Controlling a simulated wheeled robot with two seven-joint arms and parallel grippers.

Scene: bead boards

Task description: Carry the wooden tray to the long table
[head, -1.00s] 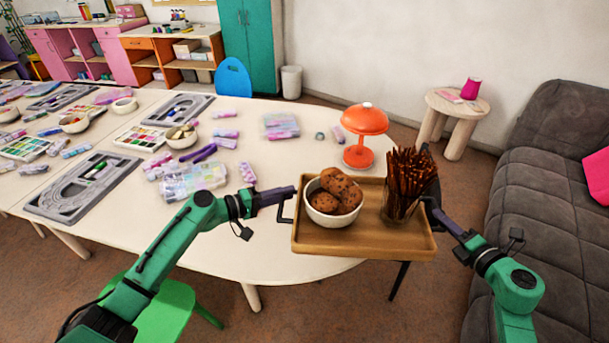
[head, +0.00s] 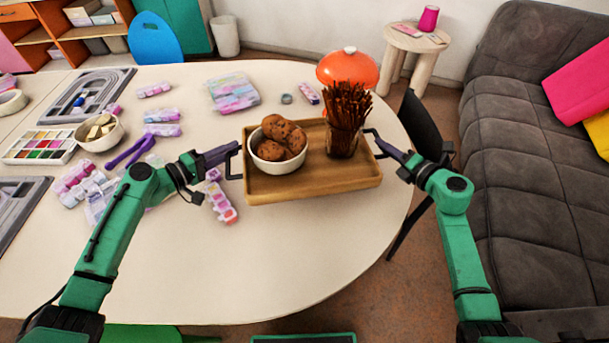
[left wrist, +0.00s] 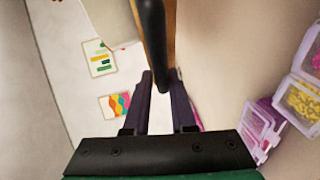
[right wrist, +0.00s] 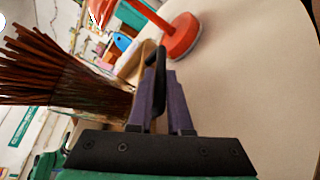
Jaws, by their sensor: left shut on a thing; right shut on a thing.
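The wooden tray (head: 315,186) is over the right end of the long table (head: 290,245) in the head view. It looks level; I cannot tell whether it touches the tabletop. It bears a white bowl (head: 268,167) of cookies (head: 277,129) and a glass of brown sticks (head: 346,112). My left gripper (head: 230,152) is shut on the tray's left black handle, which also shows in the left wrist view (left wrist: 153,40). My right gripper (head: 376,140) is shut on the right black handle, seen in the right wrist view (right wrist: 159,80).
An orange lamp (head: 347,69) stands just behind the tray. Bead boxes (head: 233,92) and a bowl (head: 99,133) lie to the left. A dark chair (head: 425,125) is at the table's right edge, with a grey sofa (head: 530,180) beyond. The table's front is clear.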

